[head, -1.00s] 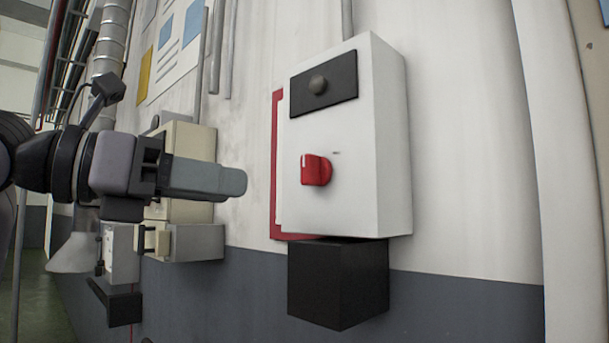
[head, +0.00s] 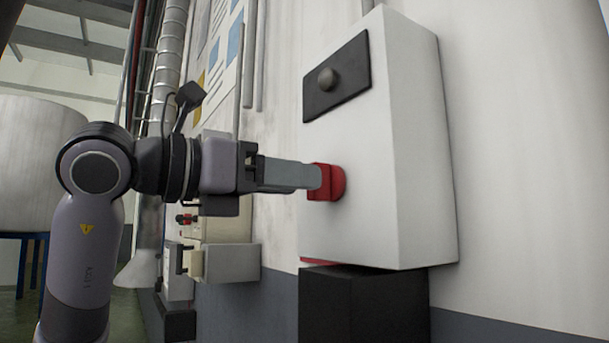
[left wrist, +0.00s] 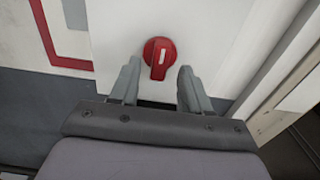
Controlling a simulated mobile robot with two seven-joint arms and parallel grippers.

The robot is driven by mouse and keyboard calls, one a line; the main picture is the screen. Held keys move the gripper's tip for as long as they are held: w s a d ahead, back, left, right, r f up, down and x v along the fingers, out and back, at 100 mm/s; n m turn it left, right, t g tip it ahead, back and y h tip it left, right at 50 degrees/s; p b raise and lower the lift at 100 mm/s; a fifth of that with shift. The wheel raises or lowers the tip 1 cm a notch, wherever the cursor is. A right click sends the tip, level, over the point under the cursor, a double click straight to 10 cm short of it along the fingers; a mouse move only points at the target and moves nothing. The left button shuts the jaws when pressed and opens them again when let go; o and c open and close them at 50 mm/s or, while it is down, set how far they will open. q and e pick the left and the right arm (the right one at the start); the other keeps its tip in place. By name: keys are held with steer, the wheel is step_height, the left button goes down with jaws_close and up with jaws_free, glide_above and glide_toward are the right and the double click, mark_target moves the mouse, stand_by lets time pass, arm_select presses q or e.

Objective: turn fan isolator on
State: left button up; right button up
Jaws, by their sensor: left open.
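The fan isolator is a white wall box (head: 400,150) with a red rotary knob (head: 328,183) on its front. In the left wrist view the red knob (left wrist: 159,55) shows a white mark on its raised grip, which points down toward the gripper. My left gripper (head: 312,178) is at the knob in the head view, its fingertips overlapping the knob's left side. In the left wrist view my left gripper (left wrist: 158,80) is open, one finger on each side of the knob, with gaps visible. Whether the fingers touch it is unclear. My right gripper is not in view.
A black panel with a round grey button (head: 327,79) is above the knob. A black box (head: 365,305) is under the white box. Smaller beige boxes (head: 230,262) are on the wall behind my arm. A large pale tank (head: 40,160) stands at the far left.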

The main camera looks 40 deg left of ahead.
arm_select(q)
steer(key=shift+x, duration=1.1)
jaws_close()
steer(key=shift+m, duration=0.4)
steer(key=m+p, duration=0.5)
steer(key=m, duration=1.2)
steer(key=shift+m, duration=0.3)
jaws_free()
